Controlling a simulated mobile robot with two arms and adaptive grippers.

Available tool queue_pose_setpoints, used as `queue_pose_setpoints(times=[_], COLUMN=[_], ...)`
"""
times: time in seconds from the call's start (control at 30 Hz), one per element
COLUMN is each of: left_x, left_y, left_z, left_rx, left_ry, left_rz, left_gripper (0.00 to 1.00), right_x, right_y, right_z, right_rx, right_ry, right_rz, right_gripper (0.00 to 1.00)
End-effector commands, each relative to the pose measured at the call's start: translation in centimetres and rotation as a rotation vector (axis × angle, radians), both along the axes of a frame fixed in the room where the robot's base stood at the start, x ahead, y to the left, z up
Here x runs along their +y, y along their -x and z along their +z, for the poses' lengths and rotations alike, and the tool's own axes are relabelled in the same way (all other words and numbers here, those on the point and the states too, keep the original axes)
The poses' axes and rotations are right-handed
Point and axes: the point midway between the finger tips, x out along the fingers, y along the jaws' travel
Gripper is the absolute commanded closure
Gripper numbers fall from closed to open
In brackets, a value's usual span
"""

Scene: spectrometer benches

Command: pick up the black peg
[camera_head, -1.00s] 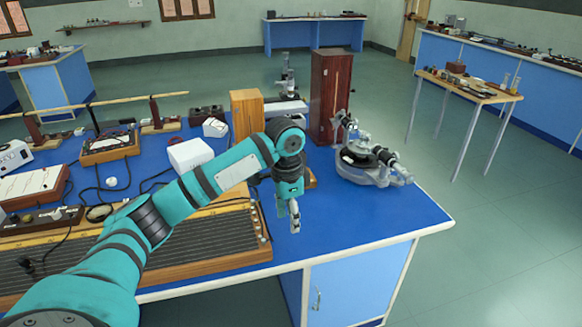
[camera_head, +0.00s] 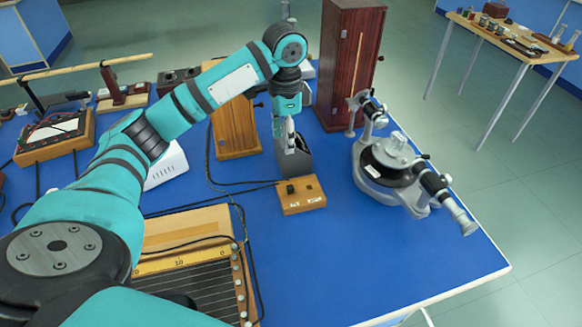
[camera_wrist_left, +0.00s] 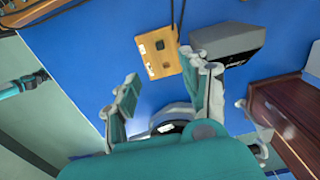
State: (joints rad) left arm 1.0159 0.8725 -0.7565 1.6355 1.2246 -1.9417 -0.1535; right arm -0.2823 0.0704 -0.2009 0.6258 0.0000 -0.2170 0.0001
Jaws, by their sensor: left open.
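A small black peg (camera_head: 290,188) stands in a light wooden block (camera_head: 303,197) on the blue bench top. In the left wrist view the wooden block (camera_wrist_left: 168,58) lies ahead of the fingers, with a small dark spot that looks like the peg (camera_wrist_left: 160,45). My left gripper (camera_head: 289,138) points down, open and empty, behind the block in the head view, in front of or above a dark grey box (camera_head: 294,165). In the left wrist view its fingers (camera_wrist_left: 168,88) are spread apart, touching nothing that I can see.
A spectrometer (camera_head: 392,165) stands to the right of the block. A tall dark wooden box (camera_head: 350,60) and a lighter wooden box (camera_head: 236,130) stand behind. A black cable reaches the block from the left. The bench's right front is bare.

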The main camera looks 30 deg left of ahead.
Motion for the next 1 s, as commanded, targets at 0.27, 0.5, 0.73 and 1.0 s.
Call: queue_pose_setpoints(times=[0.27,0.5,0.73,1.0], left_x=[0.0,-0.1,-0.2,-0.6], left_y=[0.2,0.1,0.0,-0.1], left_z=[-3.0,-8.3,-11.7,-13.8], left_rx=[0.007,0.005,0.002,0.003], left_ry=[-0.002,0.0,0.001,0.0], left_rz=[0.0,0.001,0.0,0.0], left_gripper=[0.54,0.54,0.54,0.54], right_x=[-0.9,-1.4,-1.3,-1.0], right_y=[2.5,2.7,1.8,1.5], right_z=[0.2,0.9,1.2,1.9], right_rx=[0.038,0.04,0.025,0.021], right_ry=[0.013,0.018,0.016,0.013], right_rz=[0.001,0.002,0.002,0.002], right_gripper=[0.55,0.55,0.55,0.55])
